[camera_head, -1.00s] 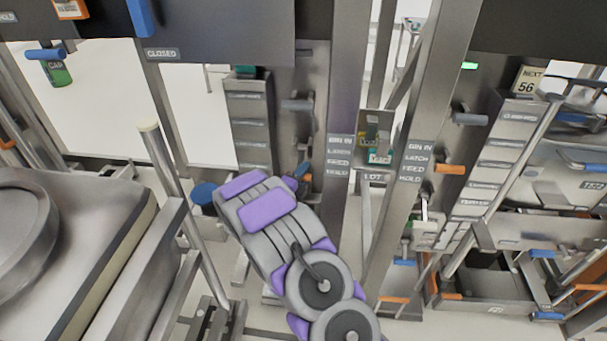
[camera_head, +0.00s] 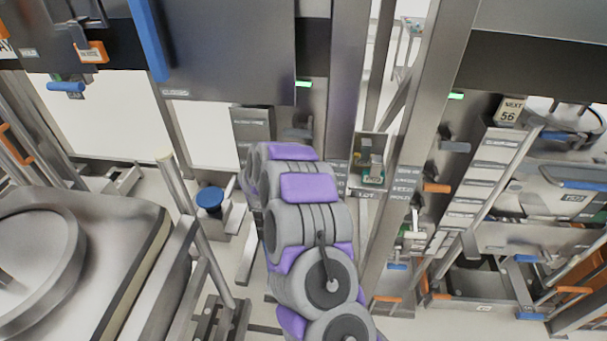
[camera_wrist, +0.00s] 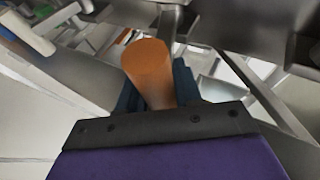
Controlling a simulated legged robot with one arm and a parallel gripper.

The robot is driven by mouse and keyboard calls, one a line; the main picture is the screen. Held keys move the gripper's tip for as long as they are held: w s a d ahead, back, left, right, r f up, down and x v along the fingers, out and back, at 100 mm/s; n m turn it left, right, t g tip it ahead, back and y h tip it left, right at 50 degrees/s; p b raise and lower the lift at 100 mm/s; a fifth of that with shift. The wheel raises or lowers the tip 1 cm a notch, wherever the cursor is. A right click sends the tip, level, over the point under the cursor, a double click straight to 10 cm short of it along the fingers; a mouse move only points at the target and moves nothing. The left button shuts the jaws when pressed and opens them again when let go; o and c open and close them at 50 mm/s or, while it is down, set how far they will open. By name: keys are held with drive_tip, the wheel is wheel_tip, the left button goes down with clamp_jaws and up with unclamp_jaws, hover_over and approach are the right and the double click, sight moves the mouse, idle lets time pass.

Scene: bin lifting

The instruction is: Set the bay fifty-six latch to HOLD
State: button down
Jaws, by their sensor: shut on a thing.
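My gripper (camera_wrist: 157,84) shows in the wrist view, its dark blue fingers on either side of an orange handle (camera_wrist: 146,60). It is shut on this handle, whose blunt end points up in the picture. In the head view my grey and purple arm reaches to the bay left of centre and hides the gripper and this handle. A plate reading NEXT 56 (camera_head: 510,109) is at upper right. Another orange lever (camera_head: 437,188) sticks out beside the label column on the right post (camera_head: 404,182), which ends in HOLD. I cannot read a lever position for the held handle.
Green lights glow on the left bay (camera_head: 303,84) and the right bay (camera_head: 455,96). A blue knob (camera_head: 210,198) stands left of my arm. A grey slanted post (camera_head: 195,230) is close by. Blue and orange handles crowd the lower right.

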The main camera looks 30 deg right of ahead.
drive_tip(key=shift+w+r+p, duration=0.2)
drive_tip(key=shift+r+p, duration=0.15)
idle(0.3)
drive_tip(key=c, duration=1.2)
unclamp_jaws()
drive_tip(key=o, duration=0.4)
drive_tip(key=shift+w, duration=0.15)
drive_tip(key=v, duration=1.7)
drive_tip(key=shift+a, duration=0.2)
